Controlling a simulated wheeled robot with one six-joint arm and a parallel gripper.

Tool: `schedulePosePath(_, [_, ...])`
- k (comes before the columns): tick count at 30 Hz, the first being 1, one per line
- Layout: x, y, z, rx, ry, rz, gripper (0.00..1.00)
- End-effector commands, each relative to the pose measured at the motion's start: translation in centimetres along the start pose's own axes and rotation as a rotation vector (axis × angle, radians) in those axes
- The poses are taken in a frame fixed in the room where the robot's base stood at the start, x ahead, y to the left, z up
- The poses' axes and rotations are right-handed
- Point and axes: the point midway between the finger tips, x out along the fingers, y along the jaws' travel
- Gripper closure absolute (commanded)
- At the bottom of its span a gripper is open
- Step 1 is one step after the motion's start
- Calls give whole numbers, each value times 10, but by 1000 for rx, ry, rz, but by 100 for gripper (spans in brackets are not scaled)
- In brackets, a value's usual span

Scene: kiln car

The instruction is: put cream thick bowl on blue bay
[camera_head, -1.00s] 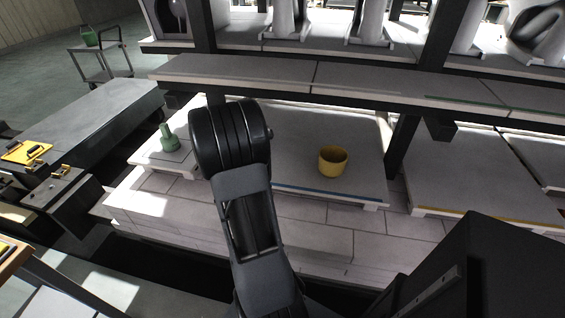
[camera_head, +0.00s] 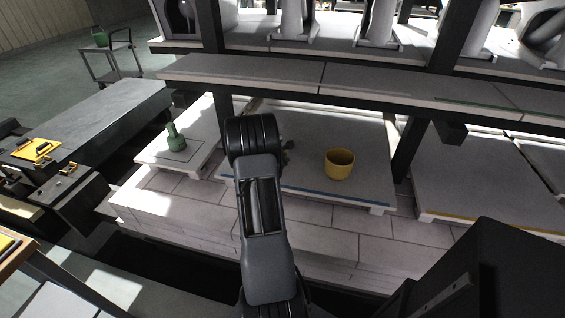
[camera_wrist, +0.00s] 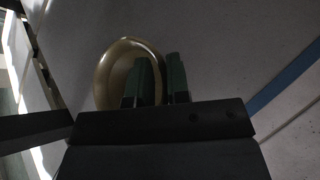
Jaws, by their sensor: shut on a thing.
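The cream bowl (camera_wrist: 112,73) is in the wrist view, its round open mouth facing the camera. My gripper (camera_wrist: 162,80) is shut on its right wall, with one green-padded finger inside the bowl and the other outside. The blue bay is the pale board with a blue front strip (camera_head: 330,196) in the head view. The blue strip (camera_wrist: 285,76) also crosses the right of the wrist view. My arm is over the left part of this board and hides the gripper and bowl in the head view. I cannot tell whether the bowl touches the board.
A yellow pot (camera_head: 340,164) stands on the right half of the blue-edged board. A green bottle-shaped piece (camera_head: 176,138) stands on the board to the left. A shelf (camera_head: 300,77) and dark post (camera_head: 411,146) border the bay. A yellow-edged board (camera_head: 480,195) lies to the right.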

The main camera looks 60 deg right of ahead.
Motion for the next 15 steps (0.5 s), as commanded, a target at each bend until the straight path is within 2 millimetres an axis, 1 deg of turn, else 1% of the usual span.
schedulePosePath(1, [4,-2,-6,0,-1,0,100])
schedulePosePath(3, [6,-3,-9,0,-2,1,100])
schedulePosePath(14, [8,-4,-11,2,-2,2,100])
schedulePosePath(15, [7,-4,-11,0,-1,1,81])
